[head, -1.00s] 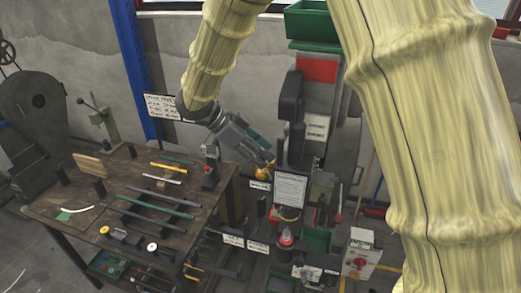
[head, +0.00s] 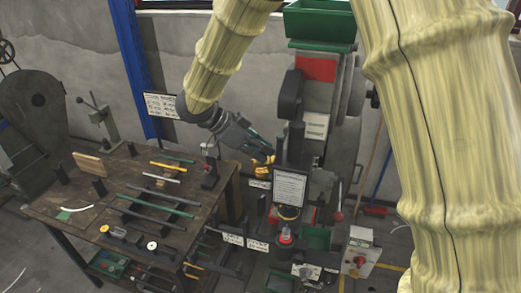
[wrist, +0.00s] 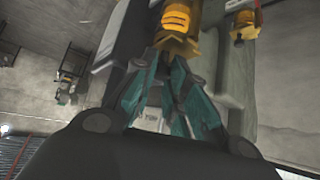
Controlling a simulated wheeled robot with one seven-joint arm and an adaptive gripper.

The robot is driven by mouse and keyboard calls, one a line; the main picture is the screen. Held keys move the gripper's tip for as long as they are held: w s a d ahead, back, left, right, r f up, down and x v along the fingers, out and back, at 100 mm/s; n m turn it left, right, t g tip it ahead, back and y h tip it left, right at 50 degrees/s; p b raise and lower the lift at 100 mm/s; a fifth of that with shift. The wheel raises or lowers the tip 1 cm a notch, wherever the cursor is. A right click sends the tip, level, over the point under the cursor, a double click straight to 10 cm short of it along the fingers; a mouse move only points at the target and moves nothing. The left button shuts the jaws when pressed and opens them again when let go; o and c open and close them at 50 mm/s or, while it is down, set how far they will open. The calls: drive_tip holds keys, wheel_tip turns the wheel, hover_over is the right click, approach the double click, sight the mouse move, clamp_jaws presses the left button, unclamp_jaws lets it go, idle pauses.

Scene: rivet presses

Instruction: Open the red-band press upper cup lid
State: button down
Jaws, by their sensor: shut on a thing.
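The red-band press (head: 316,68) stands behind the table's right end, with a red band below its green hopper. My gripper (head: 267,158) is at its left side, beside the dark column, at the yellow-brass upper cup (head: 262,170). In the wrist view my gripper (wrist: 173,52) has its teal fingers converging on a yellow piece with dark slots (wrist: 178,20), which appears to be the cup lid. A second yellow piece (wrist: 243,28) shows apart to the right. The fingers partly hide the contact, and the lid's exact angle cannot be told.
A workbench (head: 75,205) with rods, blocks and small tools stands to the left. A framed notice (head: 290,187) stands just right of and below the gripper. A grey control box (head: 361,252) with a red button stands at lower right.

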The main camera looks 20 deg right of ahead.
drive_tip(key=n+t, duration=0.2)
drive_tip(key=n, duration=0.1)
drive_tip(key=n+t, duration=0.1)
drive_tip(key=shift+w+d, duration=0.3)
drive_tip(key=shift+w, duration=0.05)
drive_tip(key=n+t+y, duration=0.1)
drive_tip(key=n, duration=0.1)
drive_tip(key=w+n+t+y, duration=0.1)
drive_tip(key=n+t, duration=0.1)
drive_tip(key=n, duration=0.1)
drive_tip(key=shift+d, duration=0.1)
drive_tip(key=n+t+y, duration=0.1)
drive_tip(key=n, duration=0.1)
drive_tip(key=w+n+t+y, duration=0.1)
drive_tip(key=n+y, duration=0.1)
drive_tip(key=n, duration=0.1)
drive_tip(key=shift+w+t+y, duration=0.1)
drive_tip(key=shift+t+y, duration=0.2)
drive_tip(key=shift+t, duration=0.1)
drive_tip(key=shift+w+a+n+t+y, duration=0.15)
drive_tip(key=shift+n+y, duration=0.4)
drive_tip(key=shift+n, duration=0.2)
drive_tip(key=shift+w+a+n+t+y, duration=0.15)
drive_tip(key=shift+n+y, duration=0.4)
drive_tip(key=shift+n, duration=0.2)
drive_tip(key=c, duration=1.4)
unclamp_jaws()
drive_tip(key=shift+r, duration=0.1)
